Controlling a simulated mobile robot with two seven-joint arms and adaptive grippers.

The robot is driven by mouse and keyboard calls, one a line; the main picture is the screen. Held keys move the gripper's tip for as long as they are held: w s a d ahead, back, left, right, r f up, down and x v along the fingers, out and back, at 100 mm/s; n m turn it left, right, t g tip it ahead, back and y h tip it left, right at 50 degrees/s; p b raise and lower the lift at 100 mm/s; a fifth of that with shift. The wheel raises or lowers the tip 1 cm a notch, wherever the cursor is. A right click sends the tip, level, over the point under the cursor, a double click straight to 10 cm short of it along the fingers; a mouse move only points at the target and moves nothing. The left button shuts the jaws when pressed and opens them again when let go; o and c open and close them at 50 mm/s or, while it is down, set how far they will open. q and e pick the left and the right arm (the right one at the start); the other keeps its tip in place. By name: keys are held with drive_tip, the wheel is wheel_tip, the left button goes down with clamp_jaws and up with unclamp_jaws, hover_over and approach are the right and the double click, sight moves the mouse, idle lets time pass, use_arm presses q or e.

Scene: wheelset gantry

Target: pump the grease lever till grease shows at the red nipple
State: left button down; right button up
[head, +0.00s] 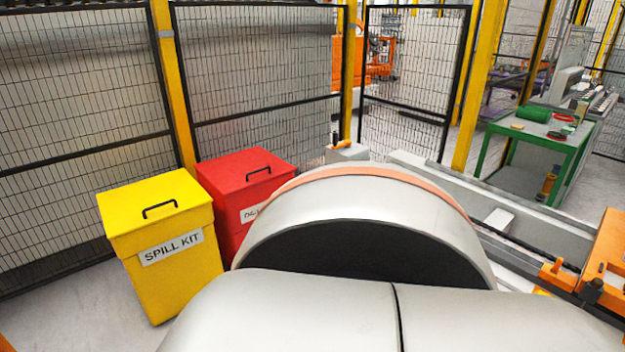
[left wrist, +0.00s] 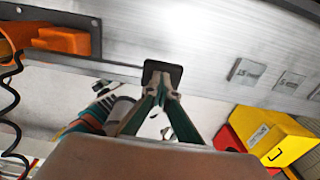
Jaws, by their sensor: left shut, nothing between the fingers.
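I cannot make out the grease lever or the red nipple in either view. My left gripper (left wrist: 163,80) shows in the left wrist view. Its green fingers come together at a dark square tip, shut with nothing seen held, in front of a long grey metal beam (left wrist: 215,50). Whether the tip touches the beam I cannot tell. A teal and orange part with a grey cylinder (left wrist: 92,115) shows just left of the fingers, partly hidden; I cannot tell what it is. Neither gripper shows in the head view, where large grey rounded surfaces fill the lower middle.
An orange block (left wrist: 62,40) is on the beam, near a coiled black cable (left wrist: 10,100). A yellow SPILL KIT bin (head: 165,250) and a red bin (head: 245,180) stand by the mesh fence (head: 80,90). A green table (head: 545,140) with small items stands at the right.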

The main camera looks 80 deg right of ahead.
use_arm(q)
drive_tip(key=shift+r+p, duration=1.45)
drive_tip(key=shift+r, duration=0.85)
wheel_tip(320, 180, up, 4)
drive_tip(key=p, duration=0.2)
drive_tip(key=shift+r+p, duration=0.25)
drive_tip(key=shift+p, duration=0.05)
drive_tip(key=shift+f, duration=0.1)
